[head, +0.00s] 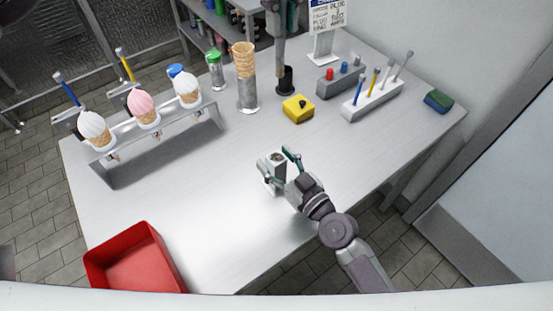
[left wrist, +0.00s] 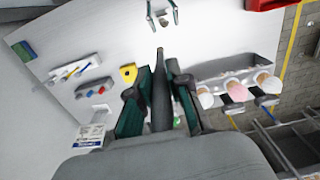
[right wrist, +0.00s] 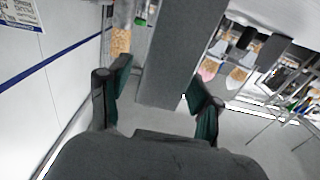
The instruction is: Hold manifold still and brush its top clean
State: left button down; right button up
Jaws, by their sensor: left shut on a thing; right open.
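The manifold, a small pale grey block (head: 275,168) with a dark mark on top, stands on the table at centre. My right gripper (head: 279,161) is open, its fingers on either side of the block. In the right wrist view the large grey block (right wrist: 172,60) rises between the open fingers (right wrist: 157,100). My left gripper (head: 284,8) is at the top of the head view, shut on a long dark grey brush (head: 281,48). The brush (left wrist: 161,90) also shows between its fingers in the left wrist view. Its lower end meets a dark cup-like piece (head: 285,82); I cannot see bristles.
A rack (head: 150,150) with several ice-cream cones stands at left, and a cone stack (head: 244,75) behind. A yellow block (head: 298,108), a grey button block (head: 341,80) and a white tool holder (head: 372,101) are at the back right. A red bin (head: 135,262) sits front left.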

dwell(0.4)
jog(key=shift+v, duration=0.95)
jog(key=shift+w+a, duration=0.15)
jog(key=shift+w, duration=0.15)
jog(key=shift+w+a, duration=0.4)
jog(key=shift+w, duration=0.05)
dwell(0.4)
grip_shut()
dwell(1.0)
